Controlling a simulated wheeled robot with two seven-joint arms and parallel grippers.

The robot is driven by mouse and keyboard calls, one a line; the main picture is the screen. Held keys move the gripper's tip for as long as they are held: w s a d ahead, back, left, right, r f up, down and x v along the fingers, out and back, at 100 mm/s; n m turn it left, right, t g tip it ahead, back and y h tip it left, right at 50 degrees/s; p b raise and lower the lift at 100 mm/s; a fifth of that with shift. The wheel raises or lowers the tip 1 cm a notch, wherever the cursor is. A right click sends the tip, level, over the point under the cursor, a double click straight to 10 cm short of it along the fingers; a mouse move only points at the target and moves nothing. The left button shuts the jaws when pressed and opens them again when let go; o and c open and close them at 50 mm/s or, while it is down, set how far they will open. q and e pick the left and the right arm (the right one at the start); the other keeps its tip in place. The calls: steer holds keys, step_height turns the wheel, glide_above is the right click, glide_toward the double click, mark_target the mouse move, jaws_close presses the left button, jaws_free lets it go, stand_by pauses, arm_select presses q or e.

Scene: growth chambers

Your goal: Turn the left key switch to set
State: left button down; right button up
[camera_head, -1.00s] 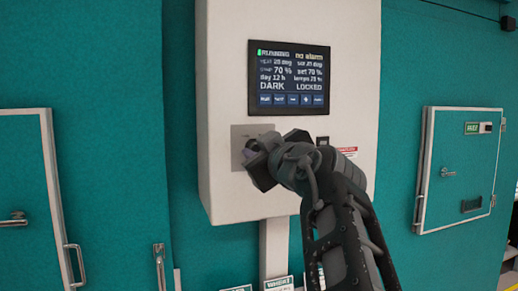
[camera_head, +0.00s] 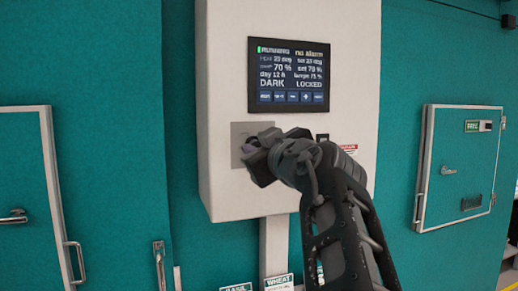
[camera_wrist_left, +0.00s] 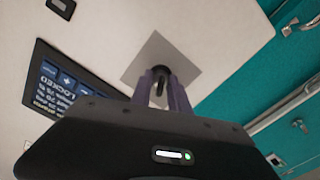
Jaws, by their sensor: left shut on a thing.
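The left key switch (camera_wrist_left: 161,84) is a small dark key on a square grey plate (camera_head: 240,135) on the white control box, below the screen. In the left wrist view the plate (camera_wrist_left: 135,68) looks tilted. My left gripper (camera_head: 250,150) is at the plate, and in the left wrist view its two fingers (camera_wrist_left: 161,88) stand on either side of the key, shut on it. In the head view the gripper hides the key. The screen (camera_head: 289,76) reads RUNNING, no alarm, DARK and LOCKED. My right gripper is not in view.
The white control box (camera_head: 225,60) stands out from teal walls. A small black switch (camera_head: 322,138) and a red-marked label (camera_head: 348,148) lie right of my gripper. Teal chamber doors with handles are at left (camera_head: 25,180) and right (camera_head: 463,160). Labels reading BASIL and WHEAT (camera_head: 279,282) are below.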

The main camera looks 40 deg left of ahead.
arm_select(q)
steer(key=m+b, duration=0.1)
steer(key=m, duration=0.1)
steer(key=shift+m, duration=0.3)
steer(key=m, duration=0.2)
steer(key=shift+m, duration=0.3)
steer(key=m, duration=0.6)
steer(key=shift+r, duration=0.1)
steer(key=shift+d, duration=0.1)
steer(key=c, duration=1.6)
jaws_free()
